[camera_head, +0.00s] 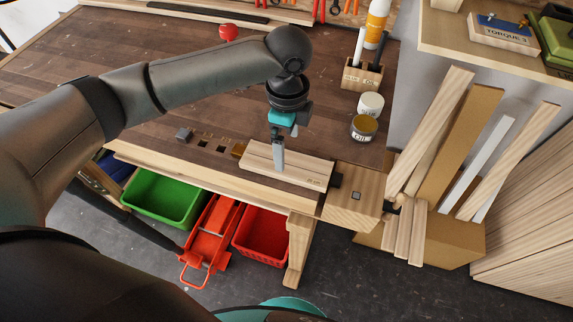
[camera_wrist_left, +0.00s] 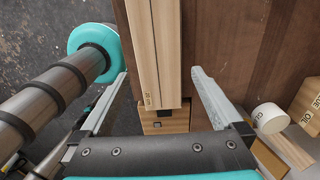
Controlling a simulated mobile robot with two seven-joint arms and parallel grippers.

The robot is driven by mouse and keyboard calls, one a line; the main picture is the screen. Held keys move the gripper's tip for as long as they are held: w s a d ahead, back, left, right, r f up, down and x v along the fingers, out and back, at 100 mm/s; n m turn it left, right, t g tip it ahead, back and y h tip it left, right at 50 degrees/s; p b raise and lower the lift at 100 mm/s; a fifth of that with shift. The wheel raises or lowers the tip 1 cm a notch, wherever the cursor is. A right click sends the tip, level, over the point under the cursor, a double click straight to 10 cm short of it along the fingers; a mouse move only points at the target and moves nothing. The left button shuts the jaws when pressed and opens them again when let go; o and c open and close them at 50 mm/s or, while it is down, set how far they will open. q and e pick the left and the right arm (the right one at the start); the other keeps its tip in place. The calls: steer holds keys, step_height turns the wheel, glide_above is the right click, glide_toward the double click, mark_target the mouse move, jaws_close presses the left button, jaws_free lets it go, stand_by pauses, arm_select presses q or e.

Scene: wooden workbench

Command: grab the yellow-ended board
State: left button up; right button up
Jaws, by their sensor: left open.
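A pale wooden board (camera_head: 300,168) lies flat along the front edge of the workbench, with small dark lettering near its right end. I cannot make out a yellow end on it. My left gripper (camera_head: 279,168) points down at the board's middle. In the left wrist view the board (camera_wrist_left: 166,45) runs between the two spread fingers of the open left gripper (camera_wrist_left: 158,98), with a gap on each side. Whether the fingertips reach down beside it is unclear. My right gripper is not in view.
A wooden vise block (camera_head: 352,197) is at the bench's right corner, near the board's end. Several planks (camera_head: 458,140) lean at the right.

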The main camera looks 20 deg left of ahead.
mark_target(287, 163)
arm_select(q)
step_height(287, 163, down, 6)
steer(key=shift+r+b, duration=0.15)
steer(key=shift+b, duration=0.55)
steer(key=c, duration=1.2)
